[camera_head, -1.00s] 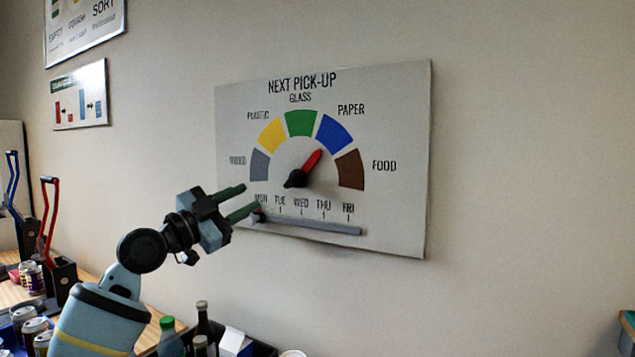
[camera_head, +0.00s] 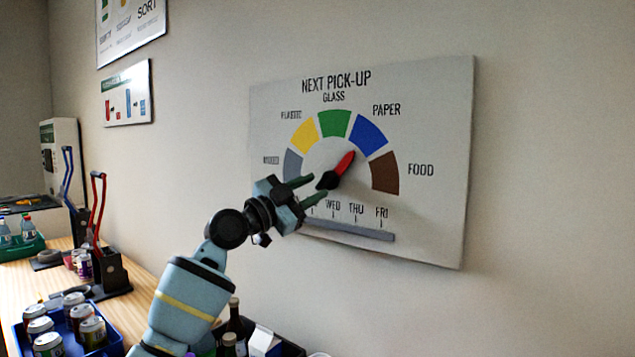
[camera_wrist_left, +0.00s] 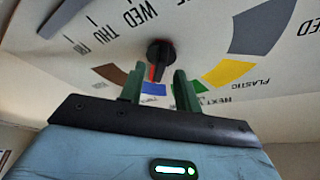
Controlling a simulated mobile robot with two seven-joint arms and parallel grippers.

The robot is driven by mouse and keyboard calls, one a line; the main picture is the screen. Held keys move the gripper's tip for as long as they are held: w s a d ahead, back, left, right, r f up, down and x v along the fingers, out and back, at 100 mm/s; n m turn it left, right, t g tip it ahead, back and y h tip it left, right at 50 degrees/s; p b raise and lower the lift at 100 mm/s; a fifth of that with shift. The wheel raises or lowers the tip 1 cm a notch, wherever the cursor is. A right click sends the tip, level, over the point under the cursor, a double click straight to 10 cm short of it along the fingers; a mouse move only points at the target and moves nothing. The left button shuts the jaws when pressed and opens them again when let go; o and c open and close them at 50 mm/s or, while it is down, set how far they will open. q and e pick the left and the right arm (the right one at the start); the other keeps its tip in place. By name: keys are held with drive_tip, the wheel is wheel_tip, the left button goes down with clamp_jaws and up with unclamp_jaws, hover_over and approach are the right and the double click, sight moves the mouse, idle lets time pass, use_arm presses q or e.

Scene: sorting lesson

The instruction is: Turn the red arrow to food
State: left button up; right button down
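The red arrow (camera_head: 345,163) sits on a black knob (camera_head: 328,180) on a white wall board (camera_head: 440,220). It points up and right at the blue PAPER segment (camera_head: 369,134). The brown FOOD segment (camera_head: 385,173) is to its lower right. My left gripper (camera_head: 318,187) is open, its green fingers at the knob. In the left wrist view, the knob (camera_wrist_left: 160,50) shows between and just beyond the fingertips (camera_wrist_left: 159,70), with a gap on each side. Part of the red arrow (camera_wrist_left: 152,73) shows between the fingers. I cannot tell whether they touch it. My right gripper is not in view.
A grey slider bar (camera_head: 350,230) runs below the weekday labels. On the table (camera_head: 135,268) at lower left are a blue crate (camera_head: 105,350) of cans and red-handled and blue-handled devices. Bottles (camera_head: 236,320) stand below my arm. The wall right of the board is clear.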

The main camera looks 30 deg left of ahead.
sight(335, 171)
use_arm(q)
drive_tip(key=shift+x, duration=1.25)
clamp_jaws()
